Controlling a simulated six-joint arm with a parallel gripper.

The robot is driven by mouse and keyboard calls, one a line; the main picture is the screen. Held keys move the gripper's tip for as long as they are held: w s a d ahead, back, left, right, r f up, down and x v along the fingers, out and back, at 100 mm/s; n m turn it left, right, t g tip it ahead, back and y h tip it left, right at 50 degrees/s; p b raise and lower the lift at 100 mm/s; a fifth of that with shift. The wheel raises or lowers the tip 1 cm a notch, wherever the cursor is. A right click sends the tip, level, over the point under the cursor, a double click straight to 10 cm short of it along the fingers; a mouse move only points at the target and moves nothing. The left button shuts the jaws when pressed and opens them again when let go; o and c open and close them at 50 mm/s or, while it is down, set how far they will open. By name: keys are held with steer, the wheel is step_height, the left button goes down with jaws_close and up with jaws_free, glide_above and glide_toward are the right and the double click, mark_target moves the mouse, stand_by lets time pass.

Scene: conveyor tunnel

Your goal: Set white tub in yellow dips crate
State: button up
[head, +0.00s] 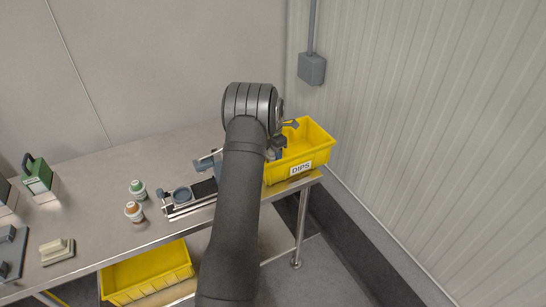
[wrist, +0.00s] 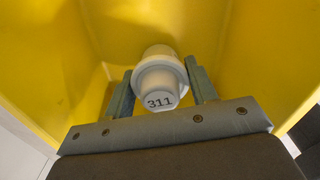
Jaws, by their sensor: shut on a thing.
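The white tub (wrist: 158,78), marked 311, is between the two fingers of my gripper (wrist: 160,88) in the wrist view. The gripper is shut on it. Yellow crate walls surround the tub in that view; I cannot tell whether it touches the crate floor. In the head view the yellow DIPS crate (head: 318,160) stands at the right end of the steel table. My gripper (head: 284,141) reaches into this crate from its left side. The tub is hidden in the head view.
Two small tubs, one green-topped (head: 138,190) and one orange-topped (head: 134,211), stand left of a small conveyor (head: 190,203). A green box (head: 38,176) is at far left. Another yellow crate (head: 150,275) sits below the table. A ribbed wall (head: 420,110) rises on the right.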

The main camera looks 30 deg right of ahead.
steer(key=shift+f, duration=0.5)
steer(key=shift+f, duration=0.15)
steer(key=o, duration=1.4)
step_height(320, 180, up, 12)
steer(key=shift+r, duration=0.15)
